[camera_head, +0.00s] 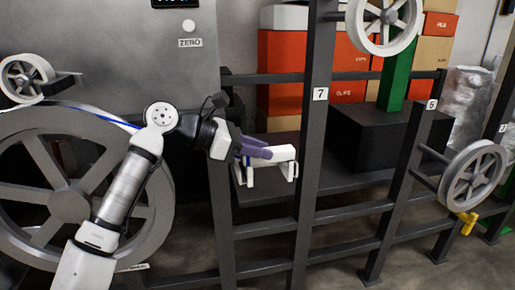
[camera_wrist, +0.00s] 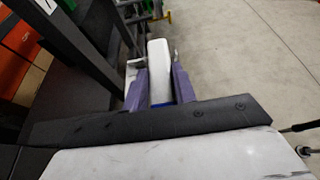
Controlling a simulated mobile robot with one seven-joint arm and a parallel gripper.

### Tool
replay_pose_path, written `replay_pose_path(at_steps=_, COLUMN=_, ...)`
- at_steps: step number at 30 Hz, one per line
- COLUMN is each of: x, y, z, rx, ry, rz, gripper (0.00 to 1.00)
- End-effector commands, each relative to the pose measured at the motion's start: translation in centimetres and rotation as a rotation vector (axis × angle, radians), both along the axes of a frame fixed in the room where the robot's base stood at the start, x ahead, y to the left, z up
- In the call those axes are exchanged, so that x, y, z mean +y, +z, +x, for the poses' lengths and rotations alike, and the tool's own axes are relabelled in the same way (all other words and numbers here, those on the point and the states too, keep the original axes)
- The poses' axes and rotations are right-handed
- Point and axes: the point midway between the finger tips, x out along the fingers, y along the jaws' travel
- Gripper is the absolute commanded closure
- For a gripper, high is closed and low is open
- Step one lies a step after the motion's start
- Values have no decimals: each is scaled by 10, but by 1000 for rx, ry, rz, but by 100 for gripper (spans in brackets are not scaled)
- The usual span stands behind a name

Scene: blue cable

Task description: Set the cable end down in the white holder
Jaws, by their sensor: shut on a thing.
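My gripper (camera_head: 262,153) has purple fingers and is shut on the white cable end (camera_head: 284,153), which points to the right in the head view. In the wrist view the white cable end (camera_wrist: 159,65) lies between the fingers (camera_wrist: 160,82), with a bit of blue at its near end. The white holder (camera_head: 245,176) is on the dark frame, right at and below the cable end. Parts of the holder (camera_wrist: 132,70) show on both sides of the cable end in the wrist view. I cannot tell whether the cable end touches the holder. The blue cable (camera_head: 112,118) runs over the large wheel at left.
A dark post (camera_head: 316,130) marked 7 stands just right of the holder. The large grey wheel (camera_head: 70,205) is at left, and a smaller wheel (camera_head: 472,178) is at right. Orange boxes (camera_head: 283,80) are stacked behind the frame. Dark horizontal rails run below the holder.

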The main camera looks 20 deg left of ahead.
Motion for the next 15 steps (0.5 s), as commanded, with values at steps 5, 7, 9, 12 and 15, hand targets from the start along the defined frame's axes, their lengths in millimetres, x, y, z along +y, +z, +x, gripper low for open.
replay_pose_path(at_steps=5, x=0, y=-3, z=0, rx=0, ry=0, rz=0, gripper=93)
replay_pose_path(at_steps=7, x=0, y=-5, z=0, rx=0, ry=0, rz=0, gripper=93)
replay_pose_path(at_steps=9, x=0, y=-7, z=0, rx=0, ry=0, rz=0, gripper=93)
replay_pose_path(at_steps=12, x=0, y=-10, z=0, rx=0, ry=0, rz=0, gripper=93)
replay_pose_path(at_steps=15, x=0, y=-12, z=0, rx=0, ry=0, rz=0, gripper=93)
